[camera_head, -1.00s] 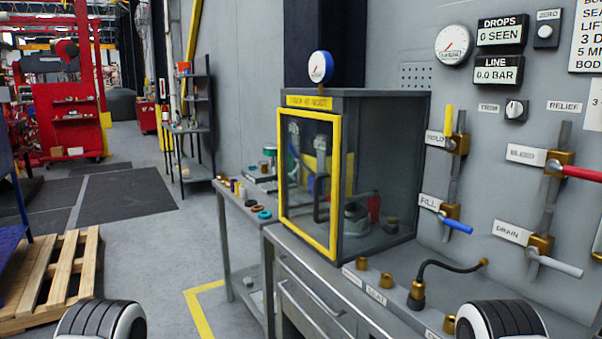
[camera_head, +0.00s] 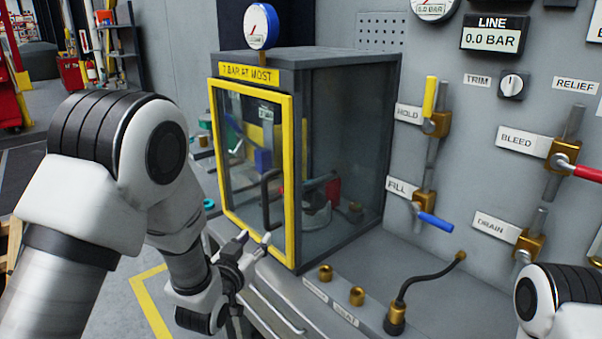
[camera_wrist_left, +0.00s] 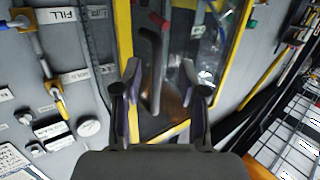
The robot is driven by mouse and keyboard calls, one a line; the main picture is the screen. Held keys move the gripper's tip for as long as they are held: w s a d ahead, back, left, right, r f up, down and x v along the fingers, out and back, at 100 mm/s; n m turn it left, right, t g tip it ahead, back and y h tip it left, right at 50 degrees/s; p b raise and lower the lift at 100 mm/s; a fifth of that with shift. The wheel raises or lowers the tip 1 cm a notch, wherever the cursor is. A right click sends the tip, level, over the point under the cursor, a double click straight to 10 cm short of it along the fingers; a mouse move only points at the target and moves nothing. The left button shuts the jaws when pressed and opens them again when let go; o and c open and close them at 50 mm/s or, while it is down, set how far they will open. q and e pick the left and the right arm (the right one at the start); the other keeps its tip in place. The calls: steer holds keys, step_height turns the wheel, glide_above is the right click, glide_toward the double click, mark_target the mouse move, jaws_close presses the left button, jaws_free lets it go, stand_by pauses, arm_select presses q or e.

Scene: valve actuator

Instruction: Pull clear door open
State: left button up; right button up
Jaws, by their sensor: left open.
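The clear door has a yellow frame (camera_head: 287,150) and looks shut on the front of a grey cabinet (camera_head: 345,150). A dark bar handle (camera_head: 266,200) stands on the door's right part. My left gripper (camera_head: 255,240) is open, low in front of the door, with its fingertips below the handle in the head view. In the left wrist view the open fingers (camera_wrist_left: 160,78) point at the door, and the handle (camera_wrist_left: 152,70) shows between them. I cannot tell whether they touch it. My right gripper is out of view.
A gauge (camera_head: 260,27) sits on top of the cabinet. To the right, valves with a yellow lever (camera_head: 429,97) and a blue lever (camera_head: 434,223) line the wall panel. Brass fittings (camera_head: 357,296) and a black hose (camera_head: 413,280) stand on the bench in front.

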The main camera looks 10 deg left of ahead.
mark_target(264, 197)
arm_select(q)
steer(key=shift+t, duration=0.4)
steer(key=r, duration=0.3)
steer(key=w+r, duration=0.1)
steer(key=r, duration=0.1)
steer(key=shift+d+r, duration=0.15)
steer(key=w+p, duration=0.1)
steer(key=w, duration=0.1)
steer(key=w+r, duration=0.1)
steer(key=w, duration=0.1)
steer(key=w+r+p, duration=0.1)
steer(key=w, duration=0.1)
steer(key=shift+d+p, duration=0.25)
steer(key=shift+p, duration=0.1)
steer(key=shift+w, duration=0.25)
steer(key=shift+s+d+r, duration=0.1)
steer(key=shift+s+r, duration=0.05)
jaws_close()
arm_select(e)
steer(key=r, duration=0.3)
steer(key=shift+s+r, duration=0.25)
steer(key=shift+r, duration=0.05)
